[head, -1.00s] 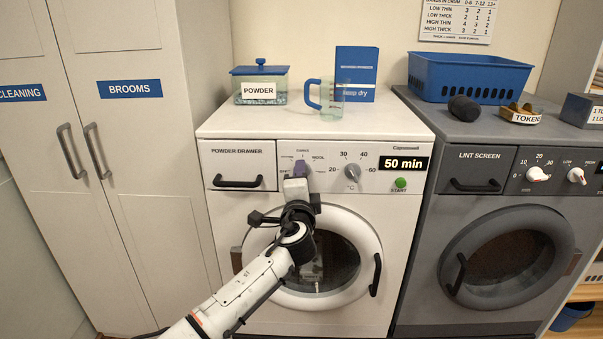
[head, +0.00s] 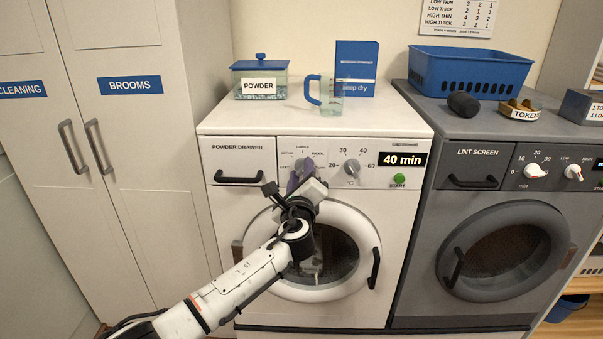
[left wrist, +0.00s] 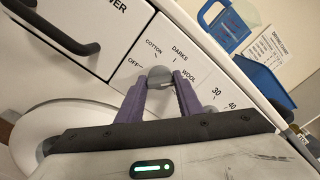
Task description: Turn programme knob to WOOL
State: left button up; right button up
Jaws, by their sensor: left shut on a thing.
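The white washing machine (head: 222,220) has a grey programme knob (head: 303,163) on its panel, mostly covered by my gripper in the head view. My left gripper (head: 302,174) is shut on the knob, its purple fingers on either side of it. The left wrist view shows the knob (left wrist: 160,80) between the fingertips, with OFF, COTTON, DARKS and WOOL printed around it. The WOOL label (left wrist: 188,77) is close by one finger. I cannot make out the knob's pointer. The display (head: 403,160) reads 40 min. My right gripper is not in view.
A temperature knob (head: 352,168) and green START button (head: 399,180) are to the right on the panel. The powder drawer handle (head: 238,180) is to the left. A glass jug (head: 328,95) and powder box (head: 258,82) stand on top.

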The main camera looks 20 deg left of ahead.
pick_arm(q)
jog(key=shift+m, duration=0.6)
jog(key=o, duration=1.1)
jog(key=v, duration=1)
jog(key=shift+s, duration=0.15)
